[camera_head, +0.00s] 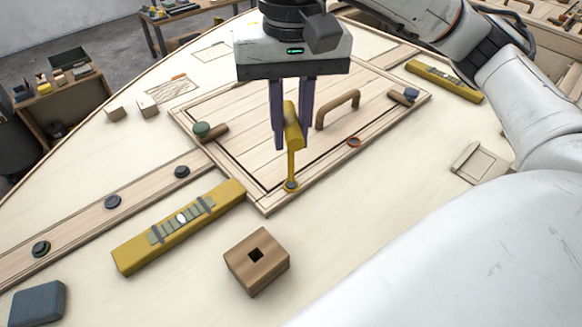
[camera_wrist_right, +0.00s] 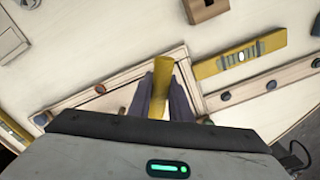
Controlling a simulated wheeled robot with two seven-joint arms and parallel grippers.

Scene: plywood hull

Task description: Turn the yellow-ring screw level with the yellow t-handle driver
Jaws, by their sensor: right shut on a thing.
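My right gripper (camera_head: 293,110) is shut on the handle of the yellow t-handle driver (camera_head: 292,135), which is roughly upright over the near corner of the framed hatch panel. The driver's thin shaft runs down to the yellow-ring screw (camera_head: 291,186) in the frame; the tip seems to meet it, and the screw's head is partly hidden by the shaft. In the right wrist view the gripper's fingers (camera_wrist_right: 160,95) flank the driver's yellow handle (camera_wrist_right: 160,88), and the screw is hidden there. My left gripper is not in view.
A red-ring screw (camera_head: 354,142) sits farther along the frame. A yellow spirit level (camera_head: 180,225) and a wooden block with a square hole (camera_head: 256,261) lie in front. The panel has a wooden handle (camera_head: 338,109), a green-topped latch (camera_head: 204,131) and a blue-topped latch (camera_head: 409,94).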

